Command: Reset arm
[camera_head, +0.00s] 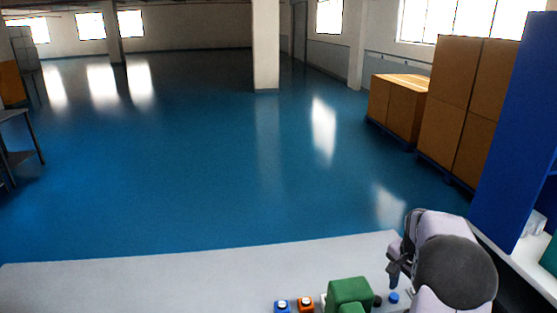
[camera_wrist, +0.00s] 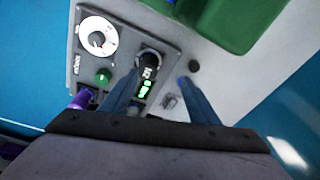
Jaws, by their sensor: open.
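My gripper (camera_wrist: 158,82) shows in the wrist view with its two fingers apart and nothing between them held. It points down over the edge of a grey panel (camera_wrist: 120,50) with a white round dial, a green knob and a small green-lit display. In the head view my arm stands at the lower right, and my gripper (camera_head: 394,270) hangs at its left side above the light grey table (camera_head: 200,280). Whether the fingertips touch the panel cannot be told.
A blue shelf (camera_head: 515,140) rises at the right. Cardboard boxes (camera_head: 450,100) stand behind. The table's left part is clear.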

